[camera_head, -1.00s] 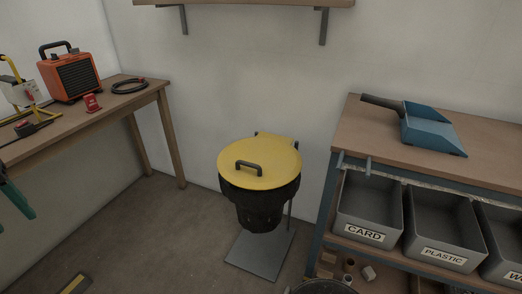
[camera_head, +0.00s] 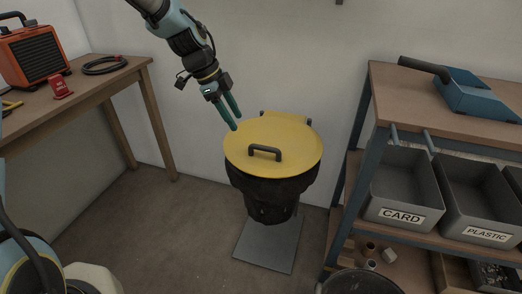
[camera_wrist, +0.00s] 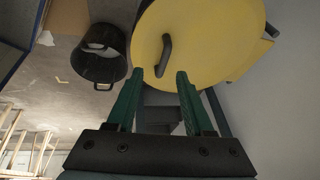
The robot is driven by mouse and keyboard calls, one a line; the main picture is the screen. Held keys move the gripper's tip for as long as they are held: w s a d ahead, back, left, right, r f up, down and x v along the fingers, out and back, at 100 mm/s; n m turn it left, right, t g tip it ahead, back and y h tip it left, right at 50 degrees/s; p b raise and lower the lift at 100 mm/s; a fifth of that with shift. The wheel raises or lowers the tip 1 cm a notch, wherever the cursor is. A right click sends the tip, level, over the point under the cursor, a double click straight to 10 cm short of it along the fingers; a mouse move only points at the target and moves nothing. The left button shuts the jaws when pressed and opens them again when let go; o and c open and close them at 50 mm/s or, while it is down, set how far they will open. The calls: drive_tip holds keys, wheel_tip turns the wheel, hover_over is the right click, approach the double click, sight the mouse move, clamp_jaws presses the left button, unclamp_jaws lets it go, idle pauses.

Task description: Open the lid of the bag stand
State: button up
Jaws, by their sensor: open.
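The bag stand has a round yellow lid (camera_head: 290,138), which lies shut on top, with a dark handle (camera_head: 264,153) on its front half. A black bag (camera_head: 270,197) hangs under the lid above a grey base plate (camera_head: 268,243). My gripper (camera_head: 234,119) is open and empty, with green fingers pointing down near the back left edge of the lid. In the wrist view the fingers (camera_wrist: 158,76) straddle nothing, and the lid (camera_wrist: 205,40) and its handle (camera_wrist: 164,55) lie beyond the tips. I cannot tell whether a fingertip touches the lid.
A workbench (camera_head: 455,120) with a blue dustpan (camera_head: 478,95) and grey bins (camera_head: 405,190) stands close on the right. A wooden table (camera_head: 112,75) with an orange heater (camera_head: 35,55) stands on the left. A black tub (camera_head: 355,283) is on the floor in front.

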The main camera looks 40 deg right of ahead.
sight(261, 147)
drive_tip(key=shift+m, duration=0.8)
drive_tip(key=x, duration=0.4)
drive_tip(key=s+d+x, duration=0.1)
drive_tip(key=x, duration=0.3)
drive_tip(key=d+r+x, duration=0.1)
drive_tip(key=x, duration=0.3)
drive_tip(key=shift+s+d+p, duration=0.2)
drive_tip(key=shift+s+p, duration=0.15)
clamp_jaws()
